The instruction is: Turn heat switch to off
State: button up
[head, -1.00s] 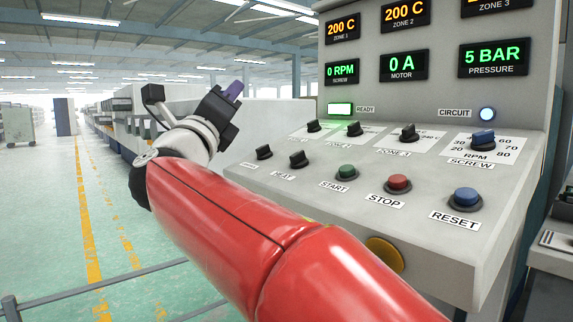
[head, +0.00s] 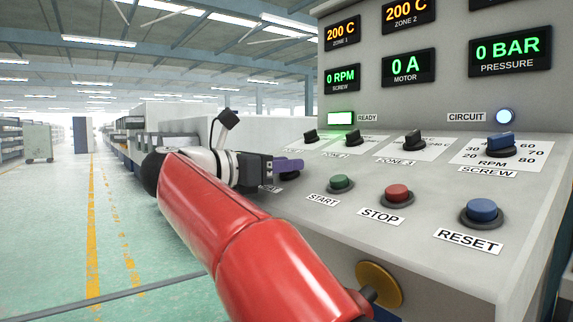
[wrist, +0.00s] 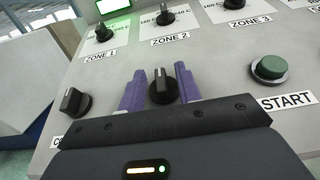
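The heat switch is a black rotary knob with a pale pointer line, between START and another black knob; it shows in the wrist view (wrist: 163,88), its pointer roughly upright in the picture. My gripper (wrist: 160,90) has its two purple fingers spread, one on each side of this knob. A narrow gap shows at the left finger; I cannot tell whether the right finger touches. In the head view my gripper (head: 290,165) is at the panel's left part, covering most of the switch and its label.
Left of the switch is another black knob (wrist: 73,102). The green START button (wrist: 268,68) is close on the right. ZONE 1 (wrist: 104,32) and ZONE 2 (wrist: 164,19) knobs stand behind. Red STOP (head: 398,193) and blue RESET (head: 481,210) buttons are farther right.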

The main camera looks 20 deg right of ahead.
jog(key=shift+w+d, duration=0.1)
jog(key=shift+d, duration=0.4)
jog(key=shift+c, duration=0.4)
grip_shut()
